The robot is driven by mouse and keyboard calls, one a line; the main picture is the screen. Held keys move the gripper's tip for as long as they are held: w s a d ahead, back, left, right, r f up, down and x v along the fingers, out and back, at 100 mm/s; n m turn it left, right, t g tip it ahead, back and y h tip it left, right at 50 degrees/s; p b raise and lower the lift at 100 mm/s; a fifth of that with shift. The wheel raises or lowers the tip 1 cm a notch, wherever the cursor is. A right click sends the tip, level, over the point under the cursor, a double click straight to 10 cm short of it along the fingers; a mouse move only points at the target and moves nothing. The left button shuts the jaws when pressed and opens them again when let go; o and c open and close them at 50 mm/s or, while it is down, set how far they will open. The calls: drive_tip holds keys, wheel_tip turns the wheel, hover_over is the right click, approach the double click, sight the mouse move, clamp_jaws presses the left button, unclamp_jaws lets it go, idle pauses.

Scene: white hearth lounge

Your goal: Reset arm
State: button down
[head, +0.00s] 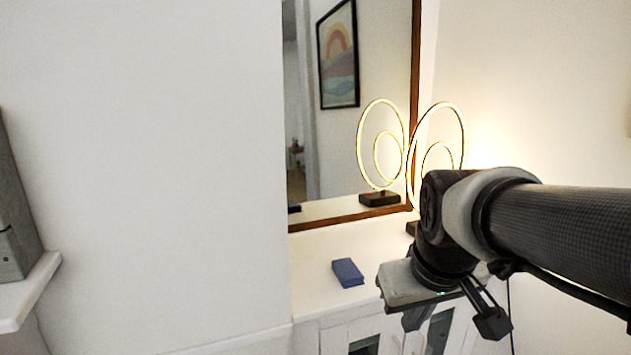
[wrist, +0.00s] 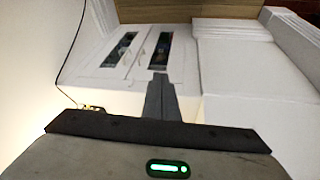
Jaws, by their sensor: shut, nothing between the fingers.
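My arm reaches in from the right in the head view. My gripper (head: 416,319) hangs at its end, in front of the white cabinet. In the wrist view the gripper's two dark fingers (wrist: 159,86) are together, with nothing between them. They point toward the cabinet front with its dark glass panes.
A blue box (head: 347,272) lies on the white cabinet top (head: 310,253), left of the gripper. A lit ring lamp (head: 458,118) stands behind my arm, partly hidden. A wood-framed mirror (head: 340,150) shows its reflection. A white ledge (head: 30,292) is at far left.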

drive_tip(key=s+a+r+m+t+p, duration=0.1)
drive_tip(key=s+r+m+p, duration=0.1)
drive_tip(key=s, duration=0.6)
wheel_tip(320, 180, up, 22)
drive_tip(key=p, duration=2.1)
drive_tip(key=shift+w+f, duration=0.15)
drive_tip(key=shift+w, duration=0.05)
